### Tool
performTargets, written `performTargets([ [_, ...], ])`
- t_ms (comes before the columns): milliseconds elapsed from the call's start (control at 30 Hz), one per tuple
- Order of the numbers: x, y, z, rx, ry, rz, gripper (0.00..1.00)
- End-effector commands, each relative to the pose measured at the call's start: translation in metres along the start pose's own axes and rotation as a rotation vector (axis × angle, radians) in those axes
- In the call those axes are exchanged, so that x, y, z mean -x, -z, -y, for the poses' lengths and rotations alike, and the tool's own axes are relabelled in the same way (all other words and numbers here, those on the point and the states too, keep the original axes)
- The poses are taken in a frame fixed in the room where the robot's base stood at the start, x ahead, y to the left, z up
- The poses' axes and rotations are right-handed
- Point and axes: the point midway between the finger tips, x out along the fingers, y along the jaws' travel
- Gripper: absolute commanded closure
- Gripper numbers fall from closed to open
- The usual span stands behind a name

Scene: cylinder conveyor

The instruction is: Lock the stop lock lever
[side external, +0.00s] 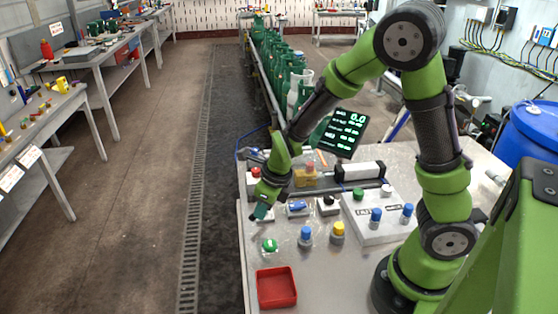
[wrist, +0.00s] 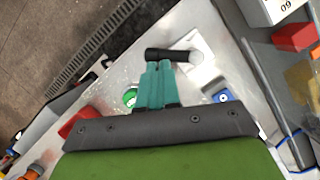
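The lever that best matches the stop lock lever shows in the wrist view as a black handle (wrist: 166,54) lying across, with a pale round pivot at its right end on a white plate (wrist: 205,50). My gripper (wrist: 158,64) has its two teal fingers side by side and looks shut. Its fingertips are right at the handle's left part; I cannot tell whether they touch it. In the side external view my gripper (side external: 261,213) points down low over the left edge of the table, and it mostly hides the lever there.
Blue-topped and yellow-topped (side external: 338,230) pieces stand to the right. The grey table (side external: 340,285) is clear at the front.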

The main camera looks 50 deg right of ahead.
Motion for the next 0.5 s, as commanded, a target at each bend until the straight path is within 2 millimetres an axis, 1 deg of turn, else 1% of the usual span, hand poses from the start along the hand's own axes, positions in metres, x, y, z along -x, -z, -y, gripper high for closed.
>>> performTargets([
  [167,-0.003,-0.006,-0.005,0.004,-0.004,-0.004,1.0],
  [500,-0.008,-0.02,-0.005,0.005,-0.005,-0.004,1.0],
])
